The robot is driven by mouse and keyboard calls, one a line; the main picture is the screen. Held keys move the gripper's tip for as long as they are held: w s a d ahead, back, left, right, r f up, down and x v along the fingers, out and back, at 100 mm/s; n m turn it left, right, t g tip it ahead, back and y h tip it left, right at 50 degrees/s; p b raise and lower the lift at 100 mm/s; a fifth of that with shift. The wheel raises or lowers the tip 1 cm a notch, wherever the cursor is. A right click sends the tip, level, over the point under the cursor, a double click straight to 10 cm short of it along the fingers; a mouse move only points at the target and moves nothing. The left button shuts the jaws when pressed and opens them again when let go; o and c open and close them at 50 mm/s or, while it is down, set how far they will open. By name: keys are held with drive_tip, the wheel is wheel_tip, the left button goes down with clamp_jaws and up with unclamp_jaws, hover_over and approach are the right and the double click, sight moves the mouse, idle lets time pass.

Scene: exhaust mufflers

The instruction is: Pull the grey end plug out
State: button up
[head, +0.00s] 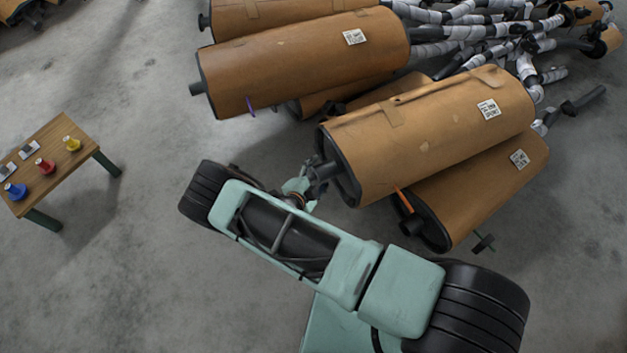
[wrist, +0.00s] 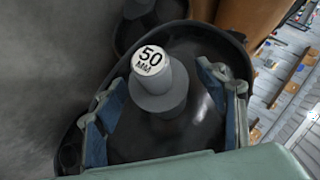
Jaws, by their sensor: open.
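The grey end plug (wrist: 160,90) sticks out of the black end cap (wrist: 184,133) of a muffler. Its round white face reads "50 MM". My gripper (wrist: 162,82) is open, with one blue-padded finger on each side of the plug and a visible gap to it on both sides. In the head view the brown-wrapped muffler (head: 430,135) lies on top of another one, and my gripper (head: 308,186) is at its left end, partly hiding the plug.
Another brown muffler (head: 475,195) lies just below, with an orange strip (head: 404,200) by its end. More wrapped mufflers (head: 305,65) lie above. A small wooden table (head: 62,150) with coloured items stands at left. The grey floor between is clear.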

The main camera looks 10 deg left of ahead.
drive_tip(key=shift+w+d+f, duration=0.1)
drive_tip(key=shift+w+f, duration=0.1)
drive_tip(key=shift+w, duration=0.1)
drive_tip(key=shift+c, duration=0.4)
drive_tip(key=c, duration=1.2)
drive_tip(key=shift+s+a+r+b, duration=0.1)
drive_tip(key=shift+s+a+b, duration=0.65)
drive_tip(key=shift+s+a, duration=0.5)
drive_tip(key=shift+s+a+b, duration=0.75)
drive_tip(key=shift+s+a, duration=0.25)
drive_tip(key=shift+a, duration=0.45)
